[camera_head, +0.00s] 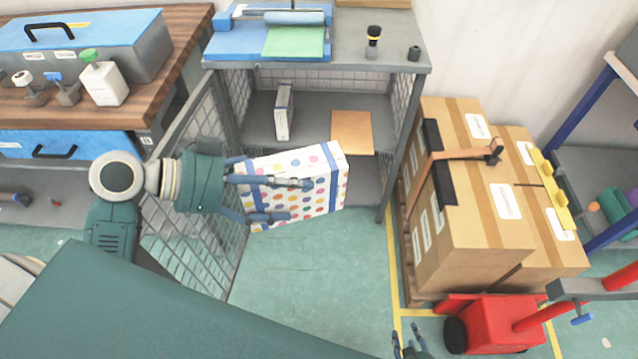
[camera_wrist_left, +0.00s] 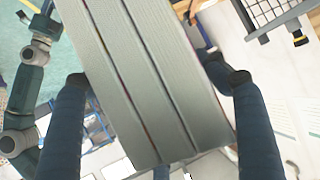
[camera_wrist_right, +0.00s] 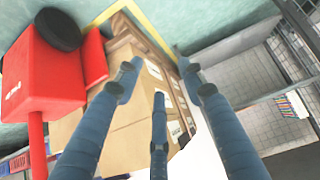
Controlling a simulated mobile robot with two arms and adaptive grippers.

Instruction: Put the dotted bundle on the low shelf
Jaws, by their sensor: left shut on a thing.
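The dotted bundle (camera_head: 325,185) is a white block with coloured dots and blue bands, tilted and held above the floor in front of the grey rack. My left gripper (camera_head: 300,200) is shut on it from the left, with fingers across its near face. In the left wrist view a grey ribbed face (camera_wrist_left: 135,75) fills the space between the fingers (camera_wrist_left: 155,95). The rack's low shelf (camera_head: 325,105) is behind the bundle. My right gripper (camera_head: 408,345) shows only partly at the bottom edge; its fingers (camera_wrist_right: 160,90) are spread and empty.
A mesh panel (camera_head: 205,130) borders the left side. Stacked cartons (camera_head: 465,220) and a red pallet truck (camera_head: 495,322) are at the right.

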